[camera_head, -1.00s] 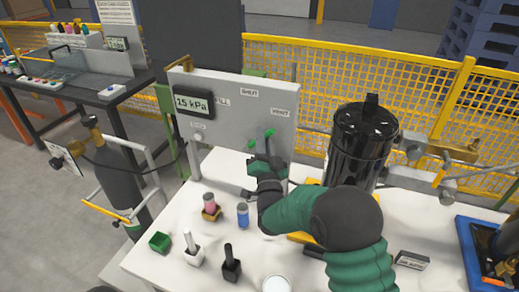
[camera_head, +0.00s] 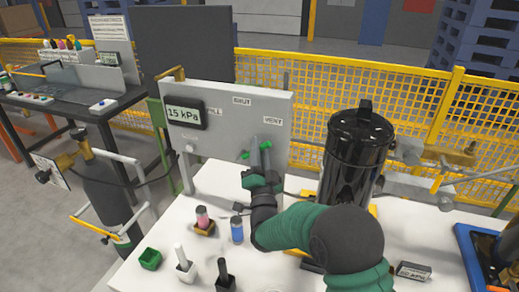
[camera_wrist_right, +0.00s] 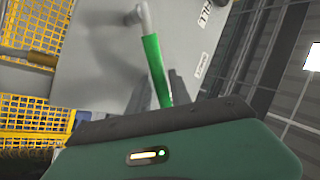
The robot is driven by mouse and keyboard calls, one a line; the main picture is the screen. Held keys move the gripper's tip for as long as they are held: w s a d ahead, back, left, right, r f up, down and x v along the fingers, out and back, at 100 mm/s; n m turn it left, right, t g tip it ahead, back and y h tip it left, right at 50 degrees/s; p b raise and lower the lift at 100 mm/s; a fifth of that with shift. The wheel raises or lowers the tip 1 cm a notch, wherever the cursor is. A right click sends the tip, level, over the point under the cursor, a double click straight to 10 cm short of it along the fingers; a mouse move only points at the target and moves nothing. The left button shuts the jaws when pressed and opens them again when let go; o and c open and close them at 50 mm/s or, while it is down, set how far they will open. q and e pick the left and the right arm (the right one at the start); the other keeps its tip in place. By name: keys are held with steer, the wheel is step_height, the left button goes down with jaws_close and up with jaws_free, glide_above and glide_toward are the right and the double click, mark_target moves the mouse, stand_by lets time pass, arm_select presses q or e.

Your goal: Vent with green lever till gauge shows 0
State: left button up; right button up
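The green lever (camera_head: 244,156) is on the grey panel (camera_head: 215,130), below the SHUT and VENT labels. The gauge (camera_head: 187,113) at the panel's upper left reads 15 kPa. My right gripper (camera_head: 260,150) is at the lever, its two fingers reaching up on either side of it and hiding part of it. In the right wrist view the green lever (camera_wrist_right: 156,70) runs down from its pale pivot to between the fingers (camera_wrist_right: 161,85). I cannot tell whether the fingers press on it. My left gripper is not in view.
On the white table (camera_head: 180,225) are a pink-topped piece (camera_head: 202,218), a blue piece (camera_head: 237,230) and a green box (camera_head: 150,259). A gas bottle (camera_head: 105,195) stands left; a yellow fence (camera_head: 310,85) runs behind.

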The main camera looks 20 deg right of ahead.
steer(key=shift+s, duration=0.1)
steer(key=b+v, duration=0.2)
steer(key=v, duration=1.4)
steer(key=shift+s+f, duration=0.2)
steer(key=shift+s, duration=0.1)
